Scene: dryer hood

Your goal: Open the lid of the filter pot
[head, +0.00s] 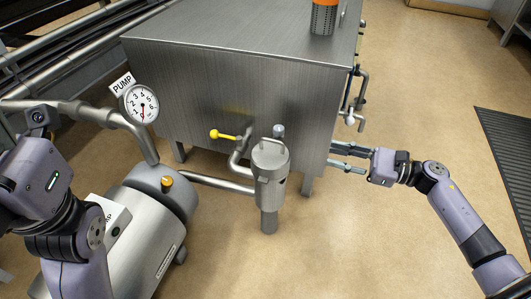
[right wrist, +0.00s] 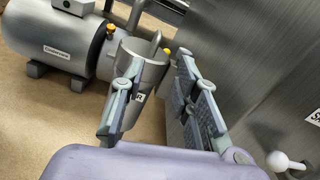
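The filter pot (head: 270,182) is a grey metal cylinder standing upright in front of the large steel box. Its round lid (head: 270,155) sits on top, with a short upright grey handle (head: 278,131). My right gripper (head: 334,155) is to the right of the pot, apart from it, with its fingers pointing left. It is open and empty. In the right wrist view the pot (right wrist: 150,72) shows beyond and between the spread fingers (right wrist: 157,62), which partly hide it.
The steel box (head: 190,75) stands behind the pot. A yellow-handled valve (head: 225,135), a pipe and the pump (head: 150,225) lie left of the pot. A gauge (head: 141,104) stands above the pump. A white-knobbed valve (head: 350,119) is behind my right gripper.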

